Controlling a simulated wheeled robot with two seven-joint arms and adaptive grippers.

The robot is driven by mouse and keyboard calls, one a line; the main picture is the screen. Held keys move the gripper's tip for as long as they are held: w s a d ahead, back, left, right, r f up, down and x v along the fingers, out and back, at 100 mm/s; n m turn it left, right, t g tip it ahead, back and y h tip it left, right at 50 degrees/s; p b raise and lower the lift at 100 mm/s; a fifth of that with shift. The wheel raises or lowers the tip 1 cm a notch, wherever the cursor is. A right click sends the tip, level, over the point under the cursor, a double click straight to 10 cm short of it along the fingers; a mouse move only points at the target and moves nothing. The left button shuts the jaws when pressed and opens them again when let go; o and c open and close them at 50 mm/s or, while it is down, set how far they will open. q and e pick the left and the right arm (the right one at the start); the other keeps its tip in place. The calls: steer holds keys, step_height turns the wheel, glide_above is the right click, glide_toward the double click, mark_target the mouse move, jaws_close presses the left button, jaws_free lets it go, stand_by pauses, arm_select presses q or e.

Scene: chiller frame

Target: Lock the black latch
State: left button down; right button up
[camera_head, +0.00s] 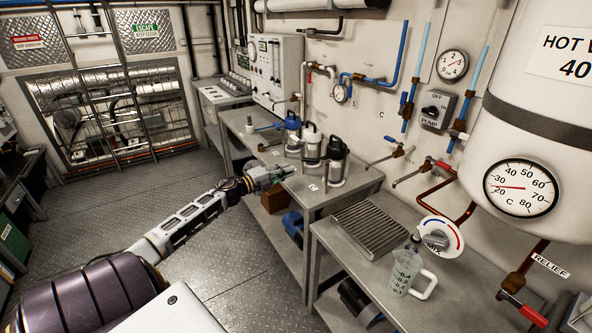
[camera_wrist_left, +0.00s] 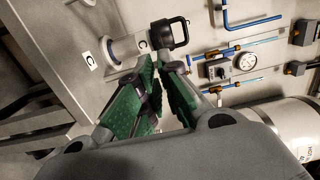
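In the head view, a steel canister with a black top and black latch handle (camera_head: 336,148) stands on the grey bench, near a card marked C. My left gripper (camera_head: 284,170) is at the bench's front edge, left of the canister. Its green-padded fingers (camera_wrist_left: 159,62) are a little apart, with nothing seen between them. They appear clear of the latch. My right gripper is not in view.
A blue-topped canister (camera_head: 292,121) and a white-topped canister (camera_head: 311,133) stand farther back on the bench. A ribbed tray (camera_head: 371,228) and a clear jug (camera_head: 404,270) stand on the nearer bench. Pipes and valves line the wall. The floor at left is clear.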

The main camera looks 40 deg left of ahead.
arm_select(q)
steer(key=s+d+b, duration=0.2)
steer(key=s+d, duration=0.2)
steer(key=s, duration=0.1)
steer(key=shift+s+d, duration=0.15)
steer(key=shift+s, duration=0.2)
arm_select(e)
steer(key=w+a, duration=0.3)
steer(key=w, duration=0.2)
arm_select(q)
steer(key=shift+w+b, duration=0.15)
steer(key=shift+b, duration=0.15)
